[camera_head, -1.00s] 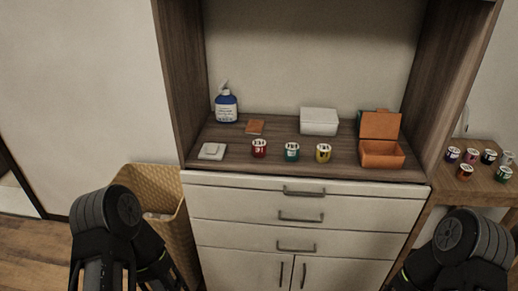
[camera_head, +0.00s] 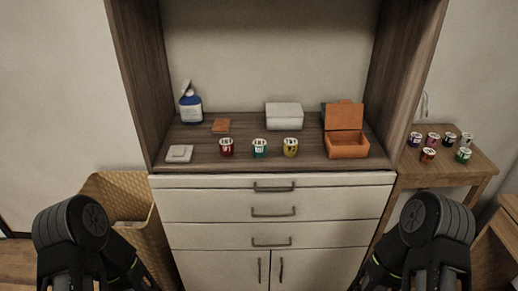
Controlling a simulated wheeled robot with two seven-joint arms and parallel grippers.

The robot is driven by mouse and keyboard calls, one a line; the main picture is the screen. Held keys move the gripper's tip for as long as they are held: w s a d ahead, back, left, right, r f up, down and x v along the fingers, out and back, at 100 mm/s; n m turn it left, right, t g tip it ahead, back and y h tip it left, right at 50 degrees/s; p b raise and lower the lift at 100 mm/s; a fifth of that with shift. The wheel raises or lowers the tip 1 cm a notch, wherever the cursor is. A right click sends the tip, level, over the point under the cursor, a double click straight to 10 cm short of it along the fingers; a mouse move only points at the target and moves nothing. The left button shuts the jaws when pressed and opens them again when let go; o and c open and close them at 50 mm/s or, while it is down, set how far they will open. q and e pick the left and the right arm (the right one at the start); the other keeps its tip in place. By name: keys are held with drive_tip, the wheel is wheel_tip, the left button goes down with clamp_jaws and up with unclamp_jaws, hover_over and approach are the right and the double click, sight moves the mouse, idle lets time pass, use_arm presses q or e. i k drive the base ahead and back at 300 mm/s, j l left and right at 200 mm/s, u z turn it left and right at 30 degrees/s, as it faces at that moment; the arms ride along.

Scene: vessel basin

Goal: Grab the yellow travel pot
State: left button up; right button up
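The yellow pot (camera_head: 290,147) stands upright on the wooden cabinet top (camera_head: 205,155), at the right end of a row of three small pots. A teal pot (camera_head: 259,148) and a red pot (camera_head: 226,147) stand to its left. My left arm shows at the lower left and my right arm at the lower right, both in front of the cabinet and well short of the pots. The fingertips of both grippers are out of the frame or hidden, so I see nothing held.
An open orange box (camera_head: 347,146) stands right of the yellow pot, and a white box (camera_head: 284,116) behind. A blue bottle (camera_head: 191,108) stands back left. A side table (camera_head: 463,178) at right holds several pots. A wicker basket (camera_head: 128,208) stands at left.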

sight(290, 145)
drive_tip(key=i+l, duration=0.1)
drive_tip(key=l, duration=0.8)
drive_tip(key=i+l+u, duration=0.1)
drive_tip(key=l, duration=0.8)
drive_tip(key=i+l, duration=0.1)
drive_tip(key=l, duration=0.8)
drive_tip(key=u, duration=0.05)
